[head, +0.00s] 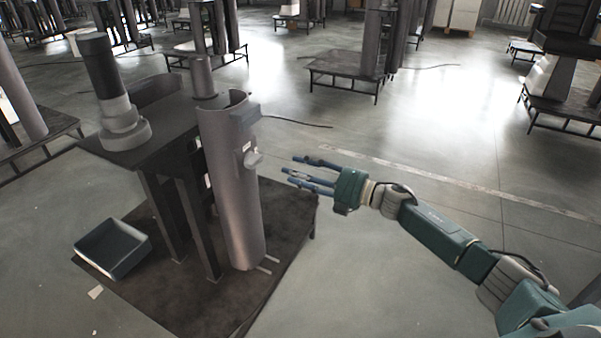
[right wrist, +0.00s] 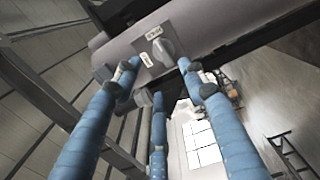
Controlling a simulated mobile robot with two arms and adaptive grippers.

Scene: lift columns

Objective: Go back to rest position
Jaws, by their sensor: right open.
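My right gripper (head: 312,176) is in the middle of the head view, its blue fingers spread and pointing left at the lift column. It is empty and open. The grey cylindrical column (head: 232,195) stands upright on a dark base, with a small knob (head: 253,159) on its side. In the right wrist view the open blue fingers (right wrist: 150,85) show in front of the panel with the knob (right wrist: 163,50) and small labels. The fingers look apart from the knob, though the exact gap is hard to tell. My left gripper is not in view.
A dark table (head: 150,160) beside the column bears a black and grey cylinder (head: 107,85). An open dark tray (head: 112,250) sits on the base plate (head: 190,300). More columns on low platforms (head: 345,66) stand behind. The floor around my right arm is clear.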

